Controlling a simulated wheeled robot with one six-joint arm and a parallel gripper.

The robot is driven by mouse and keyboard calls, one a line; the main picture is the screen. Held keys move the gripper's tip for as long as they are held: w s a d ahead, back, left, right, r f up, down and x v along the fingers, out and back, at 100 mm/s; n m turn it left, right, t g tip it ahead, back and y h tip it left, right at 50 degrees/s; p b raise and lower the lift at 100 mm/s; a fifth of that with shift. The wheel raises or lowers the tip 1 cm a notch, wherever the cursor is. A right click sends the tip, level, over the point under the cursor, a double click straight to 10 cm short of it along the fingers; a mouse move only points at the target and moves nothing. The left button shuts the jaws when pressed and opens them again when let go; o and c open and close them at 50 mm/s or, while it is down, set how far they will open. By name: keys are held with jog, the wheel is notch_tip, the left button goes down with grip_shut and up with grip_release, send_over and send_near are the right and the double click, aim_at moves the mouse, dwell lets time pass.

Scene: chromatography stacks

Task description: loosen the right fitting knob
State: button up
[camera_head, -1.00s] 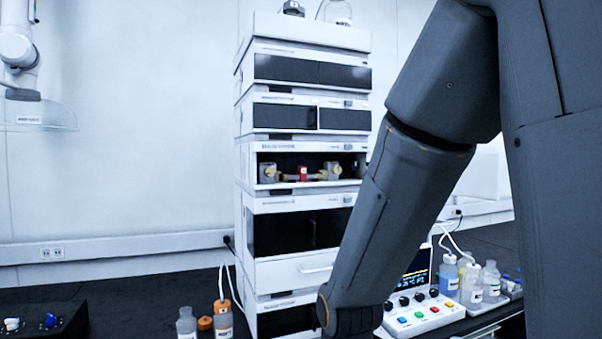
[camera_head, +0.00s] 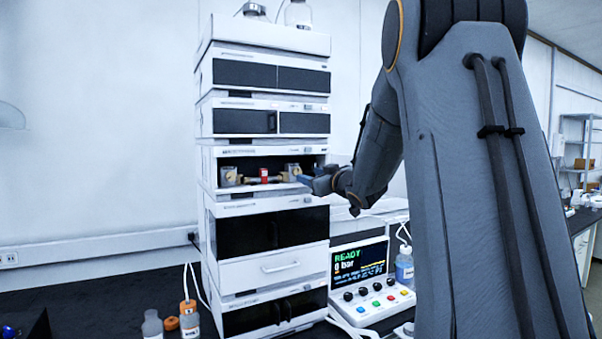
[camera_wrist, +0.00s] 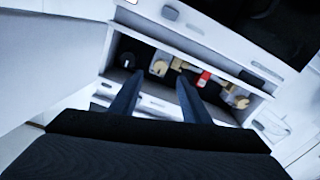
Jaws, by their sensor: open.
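The right fitting knob (camera_head: 294,172) is a tan knob on a grey block at the right of the open bay in the stack. My gripper (camera_head: 306,181) reaches in from the right and is close to this knob. The wrist view looks turned over, so the knob (camera_wrist: 159,68) appears left of the red clip there. In that view my gripper (camera_wrist: 157,88) is open. Its two dark fingers point into the bay, with the knob showing just beyond and between the tips. I see no contact. The left fitting (camera_head: 229,175) sits at the bay's other end.
A red clip (camera_head: 264,175) sits on the tubing between the fittings. A dark round part (camera_wrist: 128,60) is beside the knob. The bay's edges are close around my fingers. A control box (camera_head: 372,290) reading READY, 0 bar, stands at the stack's lower right.

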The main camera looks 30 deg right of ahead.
aim_at(298, 172)
jog(key=w+p, duration=0.2)
jog(key=w, duration=0.5)
jog(key=shift+w+a, duration=0.15)
jog(key=shift+w, duration=0.05)
jog(key=c, duration=1)
